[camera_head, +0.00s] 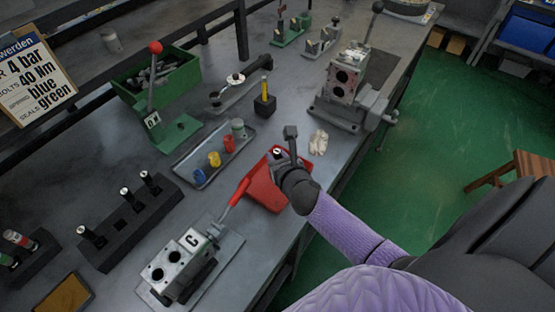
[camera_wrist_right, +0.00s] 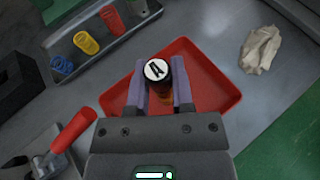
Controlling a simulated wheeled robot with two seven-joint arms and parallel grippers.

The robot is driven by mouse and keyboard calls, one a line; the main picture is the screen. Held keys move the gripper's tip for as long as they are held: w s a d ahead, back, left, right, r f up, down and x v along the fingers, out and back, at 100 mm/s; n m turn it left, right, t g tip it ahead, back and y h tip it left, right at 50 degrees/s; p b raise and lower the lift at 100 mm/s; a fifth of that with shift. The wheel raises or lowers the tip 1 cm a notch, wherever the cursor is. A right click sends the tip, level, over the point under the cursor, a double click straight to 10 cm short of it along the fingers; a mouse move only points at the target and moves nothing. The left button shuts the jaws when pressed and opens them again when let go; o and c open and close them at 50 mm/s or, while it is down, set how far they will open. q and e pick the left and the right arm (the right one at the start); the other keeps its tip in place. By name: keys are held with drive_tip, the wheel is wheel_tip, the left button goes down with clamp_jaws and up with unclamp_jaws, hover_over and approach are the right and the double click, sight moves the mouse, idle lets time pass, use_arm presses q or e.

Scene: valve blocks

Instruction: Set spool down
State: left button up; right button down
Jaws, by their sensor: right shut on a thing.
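My right gripper (camera_head: 286,155) is over the red tray (camera_head: 262,193). In the right wrist view its two fingers (camera_wrist_right: 158,88) are shut on a spool (camera_wrist_right: 157,70), with one finger on each side. The spool has a white top with a black mark and a dark, orange-tinted body. Its top also shows in the head view (camera_head: 277,152). The red tray (camera_wrist_right: 215,85) lies beneath and around it in the wrist view. The spool's lower end is hidden, so I cannot tell whether it touches the tray. My left gripper is not in view.
A valve block (camera_head: 175,265) with a red-handled lever stands in front. A black rack (camera_head: 125,240) holds several spools. A crumpled cloth (camera_head: 318,142) lies right, near the bench edge.

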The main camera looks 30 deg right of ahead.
drive_tip(key=shift+f, duration=0.5)
drive_tip(key=shift+c, duration=2.4)
unclamp_jaws()
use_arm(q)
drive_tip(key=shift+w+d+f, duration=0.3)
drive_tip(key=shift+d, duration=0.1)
use_arm(e)
drive_tip(key=shift+r, duration=0.25)
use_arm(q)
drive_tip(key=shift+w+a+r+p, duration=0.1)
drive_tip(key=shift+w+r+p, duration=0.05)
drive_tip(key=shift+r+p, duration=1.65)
use_arm(e)
drive_tip(key=v, duration=1.2)
